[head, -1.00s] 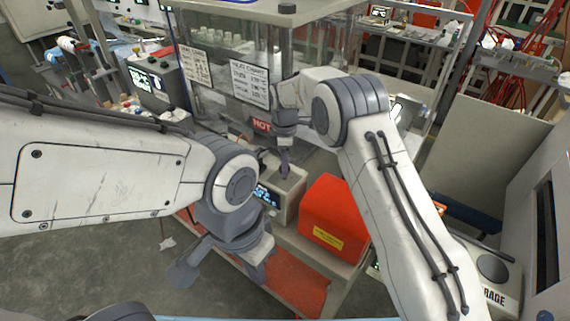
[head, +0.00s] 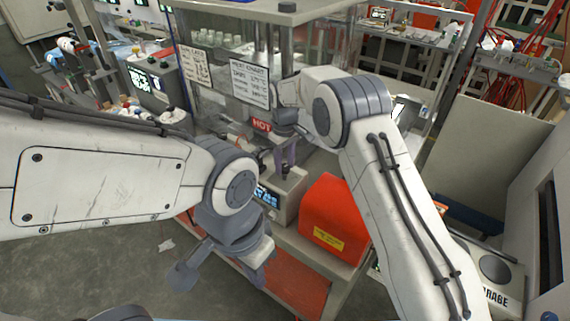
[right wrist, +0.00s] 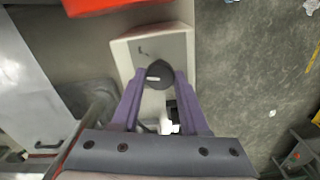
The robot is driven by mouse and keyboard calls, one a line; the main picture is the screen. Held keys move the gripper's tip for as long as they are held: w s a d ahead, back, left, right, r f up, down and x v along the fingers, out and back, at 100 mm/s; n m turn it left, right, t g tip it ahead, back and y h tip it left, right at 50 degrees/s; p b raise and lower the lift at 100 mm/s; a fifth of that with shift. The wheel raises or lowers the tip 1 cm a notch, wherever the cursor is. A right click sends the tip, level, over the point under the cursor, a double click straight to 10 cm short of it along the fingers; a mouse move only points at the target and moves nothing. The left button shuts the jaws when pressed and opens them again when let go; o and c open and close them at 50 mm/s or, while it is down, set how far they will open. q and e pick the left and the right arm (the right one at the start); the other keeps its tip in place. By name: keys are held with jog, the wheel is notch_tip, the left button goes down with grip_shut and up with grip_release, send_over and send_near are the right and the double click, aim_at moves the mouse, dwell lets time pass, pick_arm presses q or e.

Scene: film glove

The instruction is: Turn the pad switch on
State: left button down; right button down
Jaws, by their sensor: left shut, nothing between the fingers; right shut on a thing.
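The pad switch (right wrist: 159,73) is a dark round knob with a short white mark, on the pale top of a small box (right wrist: 180,50). In the head view the box (head: 290,196) has a lit blue display on its front, and the dark knob (head: 287,173) shows under my right gripper (head: 287,165). In the right wrist view the purple fingers of my right gripper (right wrist: 159,78) are shut on the knob, one on each side. My left gripper (head: 260,281) hangs low in front of the bench, shut and empty, its fingertips hard to make out.
An orange-red box (head: 330,215) with a yellow label stands just right of the switch box. Behind is a clear-walled cabinet (head: 235,100) with paper charts and a red HOT sign (head: 262,125). A light panel (head: 485,155) is at right. Open floor (head: 100,265) lies at lower left.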

aim_at(285, 167)
jog(key=m, duration=0.6)
jog(key=shift+r, duration=0.1)
dwell(0.5)
jog(key=shift+c, duration=2.1)
grip_release()
jog(key=shift+r+b, duration=0.45)
notch_tip(285, 167, up, 10)
jog(key=b, duration=0.2)
jog(key=shift+f, duration=0.25)
